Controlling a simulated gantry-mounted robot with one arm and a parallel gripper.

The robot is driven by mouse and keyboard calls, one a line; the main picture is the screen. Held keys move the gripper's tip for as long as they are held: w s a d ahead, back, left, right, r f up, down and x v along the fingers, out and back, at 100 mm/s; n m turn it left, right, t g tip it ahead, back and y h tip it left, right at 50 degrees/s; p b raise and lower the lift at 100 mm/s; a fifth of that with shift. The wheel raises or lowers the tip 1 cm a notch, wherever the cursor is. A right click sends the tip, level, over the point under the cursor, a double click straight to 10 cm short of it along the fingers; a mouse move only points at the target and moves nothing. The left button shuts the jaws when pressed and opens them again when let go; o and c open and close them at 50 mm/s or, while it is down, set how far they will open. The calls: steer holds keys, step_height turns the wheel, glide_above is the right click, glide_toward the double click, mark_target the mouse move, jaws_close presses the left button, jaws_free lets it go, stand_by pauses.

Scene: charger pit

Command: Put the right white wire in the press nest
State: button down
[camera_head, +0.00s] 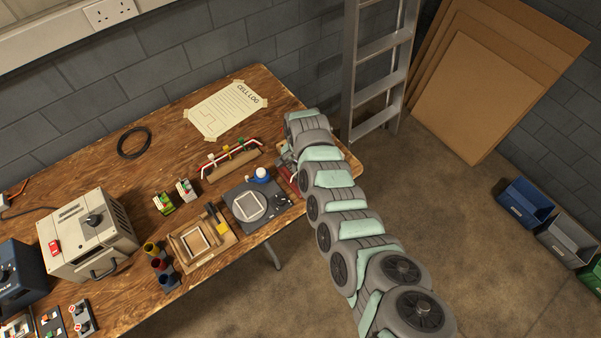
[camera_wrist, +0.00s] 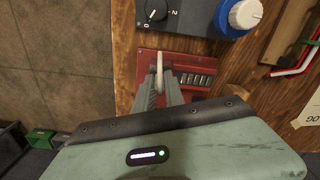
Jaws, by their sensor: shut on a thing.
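In the wrist view, my gripper (camera_wrist: 160,82) is shut on a slim whitish piece (camera_wrist: 159,62), which looks like the white wire. The piece stands up between the fingertips, over the left part of a red block (camera_wrist: 147,62) with a row of metal-edged slots. I cannot tell whether the piece touches the block or whether this block is the press nest. In the head view, my arm hides the fingertips and the held piece; only the edge of the red block (camera_head: 286,174) shows beside my wrist.
A dark plate (camera_head: 238,195) with a pale round pad and a blue-white knob (camera_head: 261,175) lies left of the red block. A wooden rack (camera_head: 232,165) with a red wire stands behind. A wooden tray (camera_head: 182,258) and grey box (camera_head: 88,235) are farther left. A ladder (camera_head: 379,85) stands beyond the bench.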

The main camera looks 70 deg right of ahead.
steer(key=shift+f, duration=0.25)
steer(key=c, duration=1.3)
jaws_free()
steer(key=shift+c, duration=0.2)
steer(key=shift+r+p, duration=2.3)
steer(key=shift+r, duration=1.25)
